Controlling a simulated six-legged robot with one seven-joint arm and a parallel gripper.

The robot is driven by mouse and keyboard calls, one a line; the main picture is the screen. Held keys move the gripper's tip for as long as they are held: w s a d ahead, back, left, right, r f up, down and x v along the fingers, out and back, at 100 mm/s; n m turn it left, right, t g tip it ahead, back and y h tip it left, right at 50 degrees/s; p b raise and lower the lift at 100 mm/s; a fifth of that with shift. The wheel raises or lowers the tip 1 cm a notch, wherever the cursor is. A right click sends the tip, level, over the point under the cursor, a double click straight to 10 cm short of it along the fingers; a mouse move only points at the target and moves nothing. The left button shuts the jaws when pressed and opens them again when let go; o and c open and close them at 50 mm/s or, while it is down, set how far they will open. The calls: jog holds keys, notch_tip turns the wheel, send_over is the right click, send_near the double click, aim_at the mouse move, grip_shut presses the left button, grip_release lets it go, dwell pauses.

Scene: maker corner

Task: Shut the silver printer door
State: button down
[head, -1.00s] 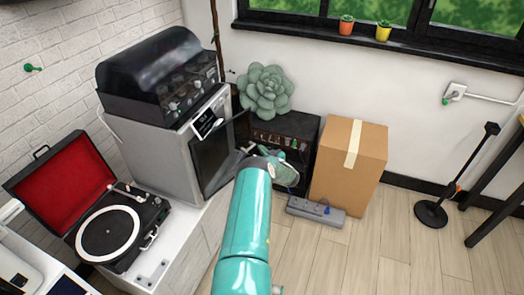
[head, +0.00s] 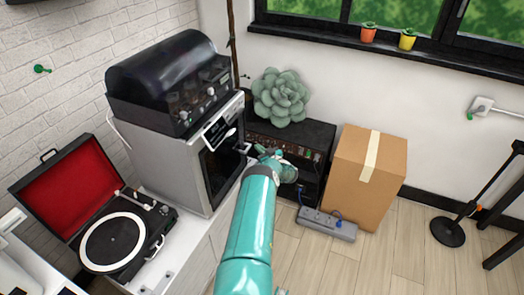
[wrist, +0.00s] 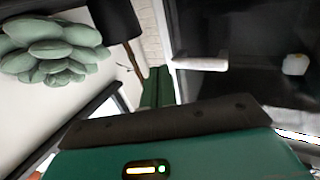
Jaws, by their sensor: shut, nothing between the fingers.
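The silver printer (head: 165,160) stands on the white cabinet at left. Its dark-windowed door (head: 221,168) lies close to the printer's front; I cannot tell whether a small gap is left. The light handle (head: 243,148) sticks out at the door's right side. My gripper (head: 262,150) is shut and empty, just right of the handle; its tips are partly hidden by my arm. In the wrist view, the handle (wrist: 200,63) and the dark door panel (wrist: 255,85) show to the right of my shut green fingers (wrist: 157,86). Contact with the door is unclear.
A black machine with a smoky cover (head: 170,80) sits on the printer. An open record player (head: 115,235) stands in front of it. A dark cabinet (head: 318,135) with a succulent (head: 281,97), a cardboard box (head: 364,180) and a power strip (head: 327,224) are to the right.

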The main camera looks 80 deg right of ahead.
jog(key=shift+w+d, duration=0.2)
jog(key=shift+w, duration=0.4)
jog(key=shift+w+d, duration=0.2)
jog(key=shift+w, duration=0.35)
jog(key=shift+s+a, duration=0.1)
